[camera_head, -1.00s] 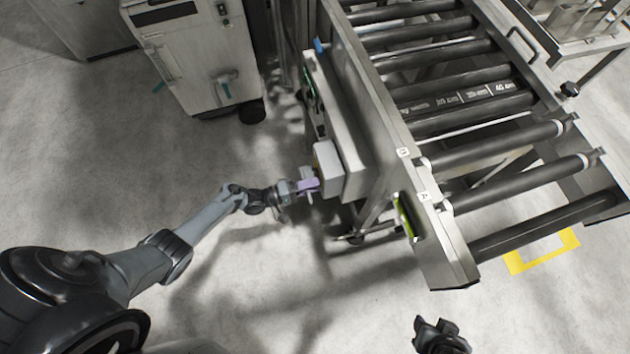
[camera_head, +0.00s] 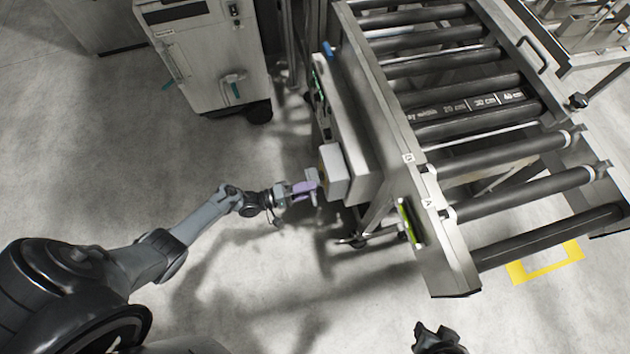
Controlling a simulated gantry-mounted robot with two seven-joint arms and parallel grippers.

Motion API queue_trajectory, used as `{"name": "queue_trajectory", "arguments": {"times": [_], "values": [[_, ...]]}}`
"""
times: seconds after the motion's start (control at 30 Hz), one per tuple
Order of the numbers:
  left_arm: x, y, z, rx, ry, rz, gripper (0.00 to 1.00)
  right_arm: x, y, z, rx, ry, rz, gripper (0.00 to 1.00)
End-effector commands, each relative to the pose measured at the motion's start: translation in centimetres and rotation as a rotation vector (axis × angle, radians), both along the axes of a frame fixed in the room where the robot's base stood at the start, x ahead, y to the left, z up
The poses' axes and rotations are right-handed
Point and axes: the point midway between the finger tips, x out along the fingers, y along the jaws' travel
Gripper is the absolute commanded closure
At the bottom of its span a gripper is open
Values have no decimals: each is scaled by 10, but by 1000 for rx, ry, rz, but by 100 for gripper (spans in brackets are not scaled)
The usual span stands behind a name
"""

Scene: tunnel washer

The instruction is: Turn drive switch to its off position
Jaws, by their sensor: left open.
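A small light grey box (camera_head: 334,172) with a yellowish left face is mounted on the side of the roller conveyor. It looks like the switch housing, but the drive switch itself cannot be made out. My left gripper (camera_head: 312,188), with purple at its fingers, is open just left of the box, at its yellowish face. I cannot tell whether its fingers touch the switch. My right gripper (camera_head: 437,338) shows only in part at the bottom edge, dark and far from the box; its jaws cannot be made out.
The roller conveyor (camera_head: 452,262) fills the right side, with a metal frame and dark rollers. A grey cabinet on wheels (camera_head: 207,62) stands at the back left. A yellow floor marking (camera_head: 545,268) lies at the lower right.

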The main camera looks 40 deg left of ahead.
Motion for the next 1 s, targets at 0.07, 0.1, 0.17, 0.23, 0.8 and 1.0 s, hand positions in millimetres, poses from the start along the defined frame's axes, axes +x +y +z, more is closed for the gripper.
{"name": "queue_trajectory", "arguments": {"times": [0.07,0.1,0.17,0.23,0.8,1.0], "values": [[-12,10,0,2,2,0,49,0,-1,2,-3,0,2,57],[-18,15,0,3,3,0,49,0,-1,3,-4,0,2,57],[-26,22,0,3,3,0,49,0,-1,4,-4,0,3,57],[-35,29,0,2,2,-1,49,0,-1,4,-5,0,4,57],[-60,50,0,-1,-1,-1,49,0,0,5,0,0,0,57],[-60,50,0,-1,1,-1,49,0,1,6,4,1,-2,57]]}}
